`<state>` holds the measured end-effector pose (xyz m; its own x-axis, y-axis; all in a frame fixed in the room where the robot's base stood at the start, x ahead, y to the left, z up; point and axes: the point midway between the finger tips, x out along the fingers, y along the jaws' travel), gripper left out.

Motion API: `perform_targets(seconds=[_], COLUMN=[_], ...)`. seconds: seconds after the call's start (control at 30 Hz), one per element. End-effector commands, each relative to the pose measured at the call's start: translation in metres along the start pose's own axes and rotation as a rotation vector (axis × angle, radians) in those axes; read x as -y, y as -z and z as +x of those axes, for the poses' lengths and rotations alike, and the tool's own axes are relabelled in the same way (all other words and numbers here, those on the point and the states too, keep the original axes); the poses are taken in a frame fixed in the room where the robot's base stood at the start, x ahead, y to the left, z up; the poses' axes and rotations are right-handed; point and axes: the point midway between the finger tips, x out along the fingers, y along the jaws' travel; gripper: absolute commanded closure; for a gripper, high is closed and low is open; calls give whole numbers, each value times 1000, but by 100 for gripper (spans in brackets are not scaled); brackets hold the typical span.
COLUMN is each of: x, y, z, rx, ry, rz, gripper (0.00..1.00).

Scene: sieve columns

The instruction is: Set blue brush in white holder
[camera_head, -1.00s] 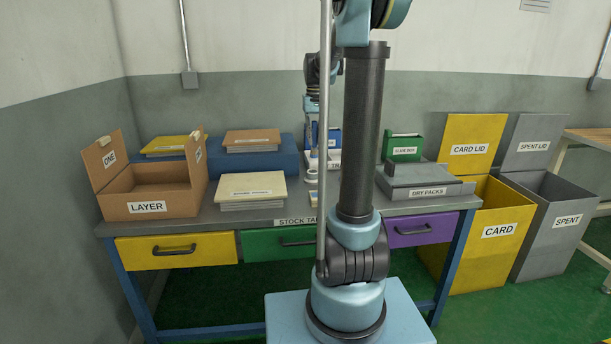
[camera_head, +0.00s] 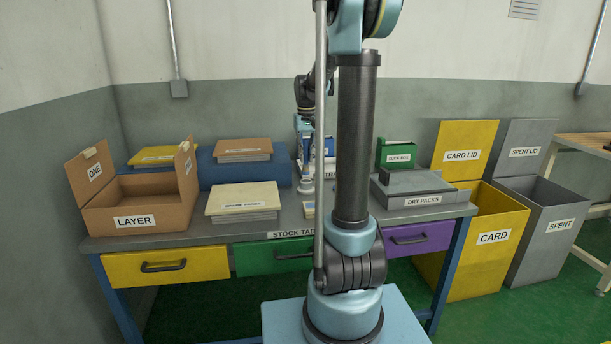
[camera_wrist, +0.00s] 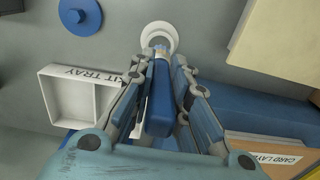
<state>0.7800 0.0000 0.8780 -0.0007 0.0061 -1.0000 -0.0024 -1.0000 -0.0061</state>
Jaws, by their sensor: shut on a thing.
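The blue brush (camera_wrist: 158,105) is held between the fingers of my gripper (camera_wrist: 161,62) in the wrist view. The white holder (camera_wrist: 158,30) is a round white piece at the top of that view, at the far end of the brush. I cannot tell whether the brush tip is inside the holder or just above it. In the head view my gripper (camera_head: 304,158) points down over the table, and the white holder (camera_head: 306,185) shows below it. My own arm column hides part of this area.
A white kit tray (camera_wrist: 58,97) lies left of the holder, with a blue disc (camera_wrist: 80,15) above it in the wrist view. Card stacks on a blue block (camera_head: 204,172) stand left; a grey dry-packs box (camera_head: 415,190) and green box (camera_head: 396,153) stand right.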

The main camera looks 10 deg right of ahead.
Motion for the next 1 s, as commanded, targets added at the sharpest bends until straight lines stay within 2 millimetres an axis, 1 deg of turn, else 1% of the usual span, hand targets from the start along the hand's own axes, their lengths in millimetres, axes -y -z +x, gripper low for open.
perform_targets(seconds=[0.03, 0.1, 0.27, 0.4, 0.5, 0.6, 0.93, 0.97, 1.0], x=[0, 0, 0, 0, -1, -1, -1, -1, -1], y=[0, 0, 0, 0, 0, 0, 0, 0, 0], z=[7, 13, 25, 44, 54, 59, 61, 61, 60], rx=[0, 0, 0, 0, 0, 0, 0, 0, 0], ry=[0, 0, 0, 0, 0, 0, 0, 0, 0], rz=[0, 0, 0, 0, 0, 0, 1, 1, 1], gripper=[100, 100, 100, 100, 100, 100, 100, 77, 68])
